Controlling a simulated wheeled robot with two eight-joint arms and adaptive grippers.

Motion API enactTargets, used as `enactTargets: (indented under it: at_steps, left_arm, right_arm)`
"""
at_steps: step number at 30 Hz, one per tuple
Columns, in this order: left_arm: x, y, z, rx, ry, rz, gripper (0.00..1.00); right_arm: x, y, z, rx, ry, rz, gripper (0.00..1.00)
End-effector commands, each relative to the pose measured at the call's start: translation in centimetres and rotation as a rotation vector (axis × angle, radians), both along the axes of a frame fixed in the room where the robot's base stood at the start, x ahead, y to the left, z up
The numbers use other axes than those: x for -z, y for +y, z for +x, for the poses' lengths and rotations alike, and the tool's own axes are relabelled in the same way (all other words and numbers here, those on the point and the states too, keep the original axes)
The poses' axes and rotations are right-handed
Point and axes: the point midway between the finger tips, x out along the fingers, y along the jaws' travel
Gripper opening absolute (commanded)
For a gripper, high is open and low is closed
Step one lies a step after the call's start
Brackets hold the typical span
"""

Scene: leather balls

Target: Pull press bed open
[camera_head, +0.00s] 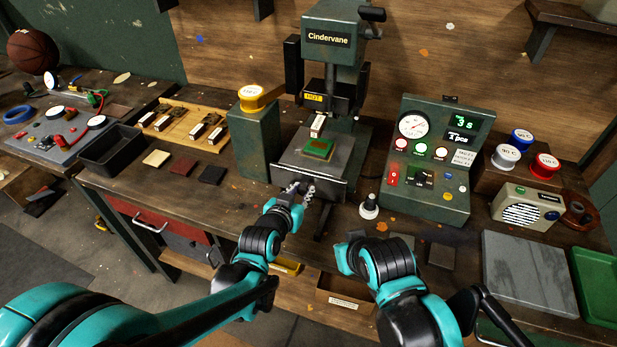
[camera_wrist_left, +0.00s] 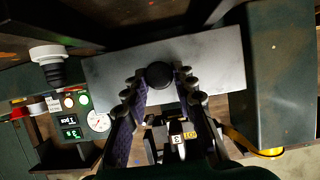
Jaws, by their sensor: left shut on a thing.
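The green press (camera_head: 333,38) labelled Cindervane stands at the back of the bench. Its grey press bed (camera_head: 283,165) sits under the head, with a green piece (camera_head: 318,149) and a small numbered block (camera_head: 318,124) on it. My left gripper (camera_head: 300,190) is at the bed's front plate. In the left wrist view its fingers (camera_wrist_left: 163,88) are shut around the black round knob (camera_wrist_left: 159,73) in front of the pale front plate (camera_wrist_left: 215,73).
A control box (camera_head: 433,160) with gauge and buttons stands right of the press. A black-and-white stamp-like knob (camera_head: 369,207) stands close right of the bed. Bench in front of the bed looks clear.

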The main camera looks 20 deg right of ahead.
Motion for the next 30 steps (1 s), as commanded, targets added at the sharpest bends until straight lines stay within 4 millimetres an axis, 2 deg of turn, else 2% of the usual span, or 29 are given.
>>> enactTargets:
  at_steps: [1, 6, 15, 21, 30]
  left_arm:
    - [0.0, 0.8, -1.1, 0.000, 0.003, 0.001, 0.00]
    - [0.0, 3.0, -4.4, 0.000, 0.002, 0.000, 0.00]
    - [0.0, 5.6, -8.2, 0.000, 0.002, 0.000, 0.00]
    - [0.0, 6.2, -9.2, 0.000, 0.002, 0.001, 0.00]
    - [0.1, 6.3, -9.4, 0.000, 0.002, 0.001, 0.00]
  right_arm:
    - [-0.1, 0.0, 0.0, 0.000, 0.000, 0.000, 0.00]
    - [-0.3, 0.0, 0.0, 0.000, 0.000, 0.000, 0.00]
    - [-0.6, 0.0, 0.0, 0.000, 0.000, 0.000, 0.00]
    - [-0.7, 0.0, 0.0, 0.000, 0.000, 0.000, 0.00]
    - [-0.7, 0.0, 0.0, 0.000, 0.000, 0.000, 0.00]
